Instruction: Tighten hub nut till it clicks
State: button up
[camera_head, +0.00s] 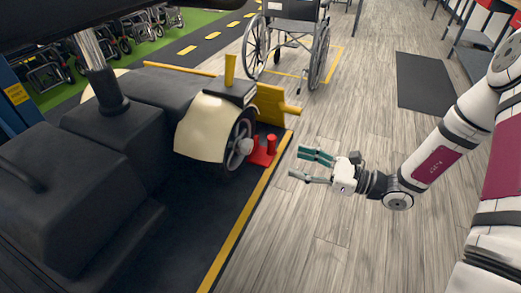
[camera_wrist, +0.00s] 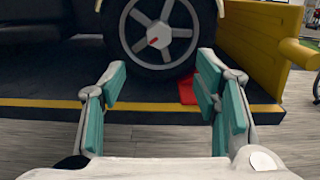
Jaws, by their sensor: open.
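The scooter wheel (camera_head: 237,144) stands under a cream fender (camera_head: 205,128) at the edge of a dark platform. In the wrist view the wheel (camera_wrist: 128,33) faces me, with grey spokes and a pale round hub (camera_wrist: 160,36) that carries a small red mark. In the head view the hub (camera_head: 245,146) shows as a pale knob; the nut itself is too small to make out. My gripper (camera_head: 308,166) is open and empty, to the right of the wheel and apart from it. In the wrist view my gripper's fingers (camera_wrist: 160,88) spread below the hub.
A red stand (camera_head: 264,152) sits right of the wheel, close to it. A yellow ramp panel (camera_head: 270,104) with a rail is behind. A yellow stripe (camera_head: 240,220) marks the platform edge. A wheelchair (camera_head: 290,35) stands farther back. Wood floor around my gripper is clear.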

aim_at(251, 148)
jog(key=b+x, duration=0.3)
jog(key=x, duration=1)
jog(key=shift+a, duration=0.25)
jog(key=c, duration=1.1)
